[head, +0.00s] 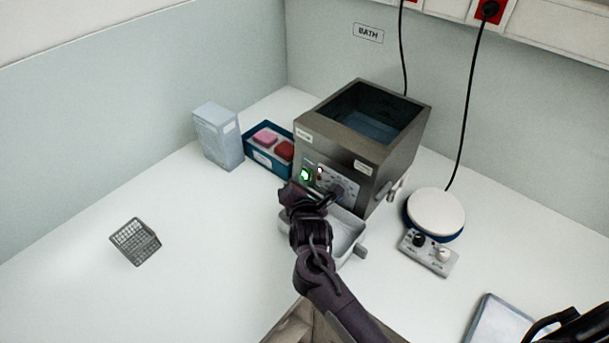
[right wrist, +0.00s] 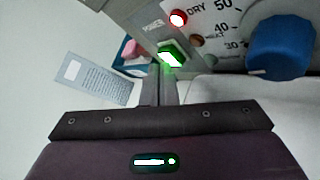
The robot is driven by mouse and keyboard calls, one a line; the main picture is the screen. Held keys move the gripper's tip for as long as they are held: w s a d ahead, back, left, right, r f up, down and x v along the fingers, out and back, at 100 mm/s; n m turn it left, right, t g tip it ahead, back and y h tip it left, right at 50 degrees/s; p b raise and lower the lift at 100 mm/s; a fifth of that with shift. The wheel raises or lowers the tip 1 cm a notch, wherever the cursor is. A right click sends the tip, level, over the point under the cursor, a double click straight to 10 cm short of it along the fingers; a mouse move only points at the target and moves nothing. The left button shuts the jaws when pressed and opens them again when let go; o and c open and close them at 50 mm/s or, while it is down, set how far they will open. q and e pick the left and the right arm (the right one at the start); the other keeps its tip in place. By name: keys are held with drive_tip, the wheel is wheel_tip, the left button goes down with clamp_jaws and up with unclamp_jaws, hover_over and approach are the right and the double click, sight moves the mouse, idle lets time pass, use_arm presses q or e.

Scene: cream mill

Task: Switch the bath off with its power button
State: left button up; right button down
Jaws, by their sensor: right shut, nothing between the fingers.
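The bath (head: 403,160) is a grey metal box with an open top, standing on the white bench against the back corner. Its power button (head: 305,175) is lit green on the left of the front panel; it also shows in the right wrist view (right wrist: 171,55) under the word POWER. A red DRY lamp (right wrist: 178,18) glows near it, beside a blue dial (right wrist: 280,50). My right gripper (right wrist: 160,72) is shut and empty, its fingertips just below the button; I cannot tell whether they touch it.
A pale tray (head: 345,235) sits below the bath's front. A blue box with pink and red pieces (head: 259,160) and a grey carton (head: 217,137) stand to the left. A round white-topped device (head: 436,213) is to the right. A small wire basket (head: 136,242) lies front left.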

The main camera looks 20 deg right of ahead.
idle(0.6)
drive_tip(key=shift+w+d+r+p, duration=0.1)
drive_tip(key=shift+w+d+p, duration=0.05)
drive_tip(key=shift+p, duration=0.15)
drive_tip(key=shift+w+d, duration=0.1)
drive_tip(key=shift+d, duration=0.15)
drive_tip(key=shift+a+p, duration=0.25)
drive_tip(key=shift+p, duration=0.55)
drive_tip(key=shift+s+a, duration=0.1)
drive_tip(key=shift+s, duration=0.15)
